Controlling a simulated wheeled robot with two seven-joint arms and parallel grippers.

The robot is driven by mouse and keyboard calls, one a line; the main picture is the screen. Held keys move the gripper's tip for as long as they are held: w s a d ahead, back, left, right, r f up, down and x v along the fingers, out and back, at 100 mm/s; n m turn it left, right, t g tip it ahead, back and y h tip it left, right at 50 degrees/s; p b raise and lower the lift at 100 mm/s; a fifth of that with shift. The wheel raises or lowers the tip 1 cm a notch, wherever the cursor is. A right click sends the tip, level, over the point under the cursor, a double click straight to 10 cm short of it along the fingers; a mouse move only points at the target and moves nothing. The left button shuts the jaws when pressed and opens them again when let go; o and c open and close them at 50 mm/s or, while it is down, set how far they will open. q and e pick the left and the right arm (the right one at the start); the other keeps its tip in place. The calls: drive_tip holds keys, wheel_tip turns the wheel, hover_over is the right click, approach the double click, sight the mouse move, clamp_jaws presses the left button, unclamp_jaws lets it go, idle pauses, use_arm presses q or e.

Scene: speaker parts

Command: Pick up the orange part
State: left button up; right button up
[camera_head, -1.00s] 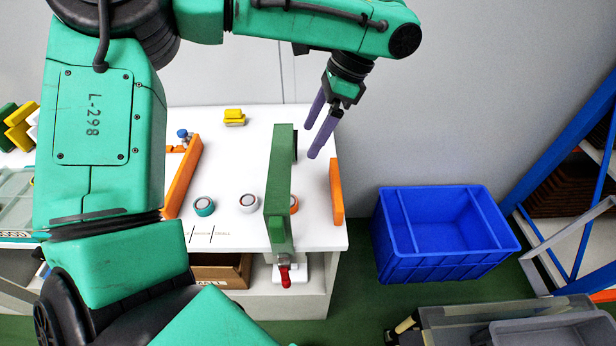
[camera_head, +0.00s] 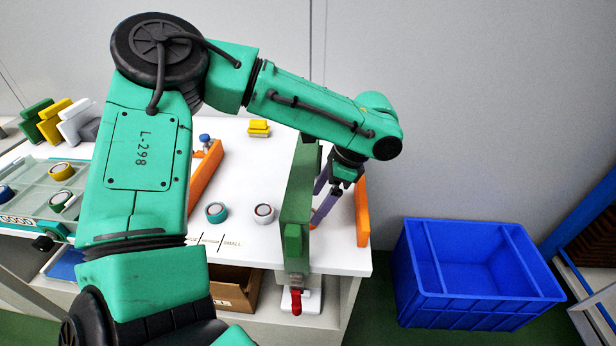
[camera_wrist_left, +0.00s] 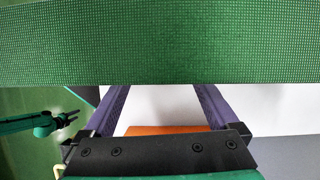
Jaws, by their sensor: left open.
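In the head view, my left gripper (camera_head: 321,212) is open and points down behind the upright green panel (camera_head: 298,190), which partly covers its purple fingers. An upright orange panel (camera_head: 361,212) stands at the table's right edge, right of the gripper. Another orange piece (camera_head: 205,172) stands further left. The small orange-ringed round part is hidden behind the green panel. In the left wrist view, a green mesh panel (camera_wrist_left: 160,45) hides the fingertips, and an orange surface (camera_wrist_left: 165,129) shows between the purple fingers. A small green arm with a dark gripper (camera_wrist_left: 68,120), apparently my right, shows at the left.
A teal-ringed round part (camera_head: 216,212) and a white one with a dark top (camera_head: 264,214) lie on the white table (camera_head: 250,175). Yellow blocks (camera_head: 259,128) sit at the back. A blue crate (camera_head: 480,270) stands right of the table.

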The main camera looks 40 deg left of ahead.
use_arm(q)
drive_tip(key=x, duration=0.4)
drive_tip(key=shift+s+f, duration=0.15)
clamp_jaws()
